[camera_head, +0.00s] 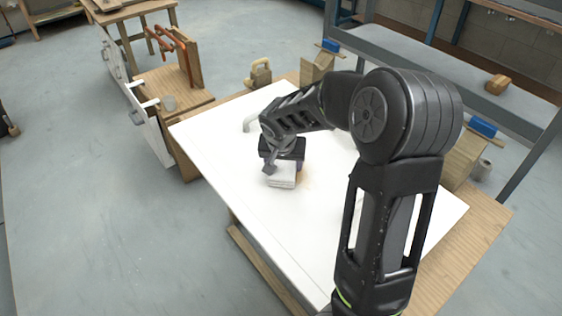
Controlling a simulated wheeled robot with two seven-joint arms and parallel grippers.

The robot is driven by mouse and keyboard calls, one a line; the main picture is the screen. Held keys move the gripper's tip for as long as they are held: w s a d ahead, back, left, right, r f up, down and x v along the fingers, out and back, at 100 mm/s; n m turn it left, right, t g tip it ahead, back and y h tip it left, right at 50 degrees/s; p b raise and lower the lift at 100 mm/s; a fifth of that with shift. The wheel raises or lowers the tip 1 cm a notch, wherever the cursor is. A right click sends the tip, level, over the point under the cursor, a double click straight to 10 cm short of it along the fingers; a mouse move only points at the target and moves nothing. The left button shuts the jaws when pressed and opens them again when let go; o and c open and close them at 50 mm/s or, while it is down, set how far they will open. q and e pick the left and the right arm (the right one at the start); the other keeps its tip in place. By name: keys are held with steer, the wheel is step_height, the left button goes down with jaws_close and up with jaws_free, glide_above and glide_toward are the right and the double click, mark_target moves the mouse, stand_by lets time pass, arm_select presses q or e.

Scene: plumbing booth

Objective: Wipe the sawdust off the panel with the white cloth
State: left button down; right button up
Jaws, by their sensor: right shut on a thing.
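The white panel (225,160) lies flat on a wooden workbench. My right gripper (279,172) is over the middle of the panel, pointing down and shut on the folded white cloth (281,181). The cloth is at the panel's surface; I cannot tell whether it presses on it. A faint tan patch of sawdust (305,178) shows just right of the cloth. My right arm hides much of the panel's right part, so any sawdust there is hidden. My left gripper is not in view.
Blue-topped wooden pieces (484,128) stand along the right side. A grey metal shelf (430,75) rises behind. The panel's left part is clear.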

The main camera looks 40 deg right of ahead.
mark_target(307, 190)
steer(key=shift+s+b, duration=0.35)
steer(key=shift+s, duration=0.85)
steer(key=shift+s+f+b, duration=0.2)
steer(key=shift+s+b, duration=0.45)
steer(key=shift+s, duration=0.7)
steer(key=shift+s+a, duration=0.1)
steer(key=shift+s, duration=0.35)
steer(key=shift+s, duration=0.1)
steer(key=shift+s+f+b, duration=0.1)
steer(key=shift+s+b, duration=0.25)
steer(key=shift+s, duration=1.4)
